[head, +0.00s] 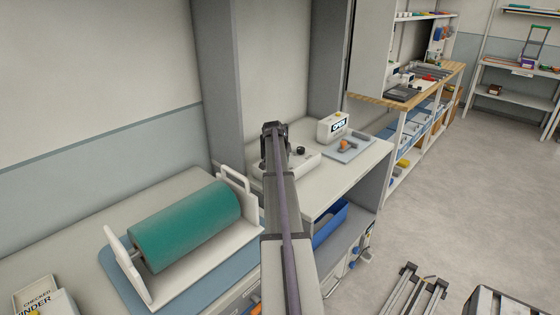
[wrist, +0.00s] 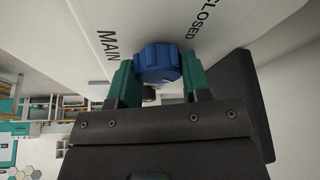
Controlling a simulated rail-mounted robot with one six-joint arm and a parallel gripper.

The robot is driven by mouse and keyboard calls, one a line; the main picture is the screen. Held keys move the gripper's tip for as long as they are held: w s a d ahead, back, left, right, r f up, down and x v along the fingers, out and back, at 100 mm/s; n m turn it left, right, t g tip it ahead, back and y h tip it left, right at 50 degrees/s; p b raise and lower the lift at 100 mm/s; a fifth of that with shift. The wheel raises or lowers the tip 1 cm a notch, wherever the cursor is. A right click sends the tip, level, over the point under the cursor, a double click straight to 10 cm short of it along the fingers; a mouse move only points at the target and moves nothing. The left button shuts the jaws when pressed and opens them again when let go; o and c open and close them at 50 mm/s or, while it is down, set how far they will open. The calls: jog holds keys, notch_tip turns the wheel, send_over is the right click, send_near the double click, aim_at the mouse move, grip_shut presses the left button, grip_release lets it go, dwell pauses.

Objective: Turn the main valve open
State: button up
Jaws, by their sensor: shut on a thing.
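The main valve is a blue knob (wrist: 157,63) on a white panel (wrist: 190,18). The panel bears the words MAIN and CLOSED beside the knob. In the wrist view my gripper (wrist: 158,78) has its two green fingers on either side of the knob, shut on it. In the head view my arm reaches away from me, and my gripper (head: 272,130) is at its far end, over the bench against the back wall. The knob cannot be made out in the head view; my arm blocks that spot.
A green roller (head: 188,225) in a white cradle stands on the left bench. A grey cabinet side (head: 220,80) rises behind. The floor at right is partly free.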

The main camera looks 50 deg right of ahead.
jog(key=shift+m+g, duration=0.3)
jog(key=shift+m, duration=0.6)
jog(key=o, duration=0.9)
jog(key=shift+r, duration=0.1)
jog(key=p+v, duration=1)
jog(key=shift+w+a+r, duration=0.1)
jog(key=shift+a+r, duration=0.15)
